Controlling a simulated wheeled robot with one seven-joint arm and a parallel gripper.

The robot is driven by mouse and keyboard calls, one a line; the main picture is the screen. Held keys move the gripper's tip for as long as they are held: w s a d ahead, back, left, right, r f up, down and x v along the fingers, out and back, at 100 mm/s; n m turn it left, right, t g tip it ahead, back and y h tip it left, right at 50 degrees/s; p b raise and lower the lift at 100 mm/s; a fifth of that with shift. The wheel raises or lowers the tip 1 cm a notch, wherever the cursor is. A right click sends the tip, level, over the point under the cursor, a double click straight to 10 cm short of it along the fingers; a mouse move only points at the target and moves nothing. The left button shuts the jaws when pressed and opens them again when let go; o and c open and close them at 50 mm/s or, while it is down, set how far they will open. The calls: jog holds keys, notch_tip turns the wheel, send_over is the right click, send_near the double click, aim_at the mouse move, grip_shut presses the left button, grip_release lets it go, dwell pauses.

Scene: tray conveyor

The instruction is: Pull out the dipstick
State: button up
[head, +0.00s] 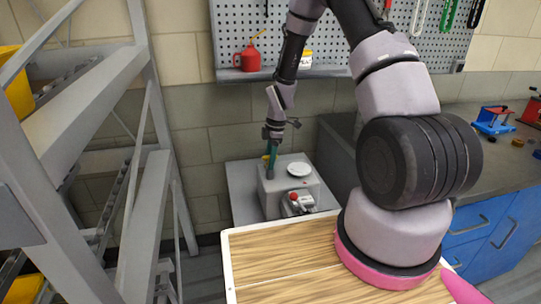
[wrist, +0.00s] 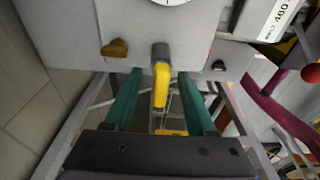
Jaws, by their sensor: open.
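The dipstick's yellow handle (wrist: 161,88) stands in a dark grey tube (wrist: 160,54) on the grey machine housing (wrist: 75,28) in the wrist view. My gripper (wrist: 160,76) is open, with one green finger on each side of the yellow handle. A gap shows between each finger and the handle, so they look apart. In the head view my gripper (head: 272,155) hangs over the left end of the grey housing (head: 275,199), and a small bit of the yellow handle (head: 265,157) shows beside it. The dipstick's lower part is hidden in the tube.
The housing has a white dial (head: 299,170) on top and a red-and-grey part (head: 299,203) in front. A brown knob (wrist: 115,48) sits near the left finger in the wrist view. A grey rack (head: 150,150) stands left and a wooden tabletop (head: 290,265) in front.

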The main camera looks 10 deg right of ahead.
grip_shut()
jog(key=shift+r, duration=0.3)
jog(key=shift+r, duration=2.55)
jog(key=shift+r, duration=0.1)
jog(key=shift+r, duration=1.95)
